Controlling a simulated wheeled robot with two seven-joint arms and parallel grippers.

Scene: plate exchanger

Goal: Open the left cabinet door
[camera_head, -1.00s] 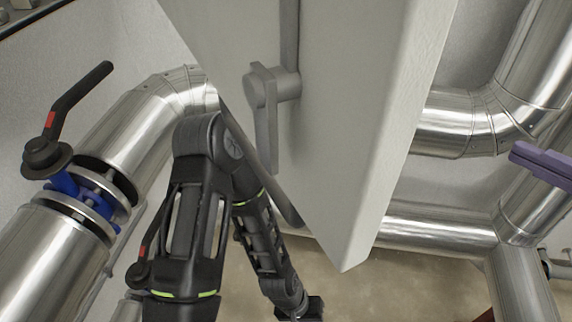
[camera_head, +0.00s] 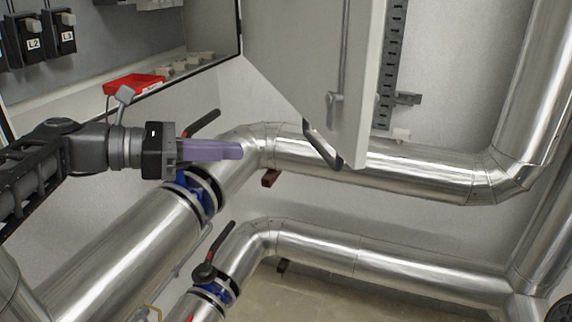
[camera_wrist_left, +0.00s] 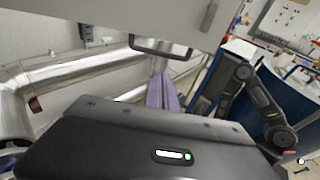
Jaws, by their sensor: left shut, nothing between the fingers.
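The grey cabinet door (camera_head: 290,45) stands swung out from the cabinet (camera_head: 242,30), whose inside shows at upper left. A lever latch (camera_head: 335,108) is on the door's face and a dark bar handle (camera_head: 322,147) is at its lower edge. In the left wrist view, the door (camera_wrist_left: 130,12) crosses the top and the handle (camera_wrist_left: 160,47) hangs below it. My left gripper (camera_head: 240,151), with purple fingers, is shut and empty, left of the handle and apart from the door. Its fingers also show in the left wrist view (camera_wrist_left: 162,92). My right gripper is not visible.
Large metal pipes (camera_head: 400,172) run below and behind the door. A blue valve (camera_head: 195,190) with a black lever (camera_head: 203,123) is close to my left gripper.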

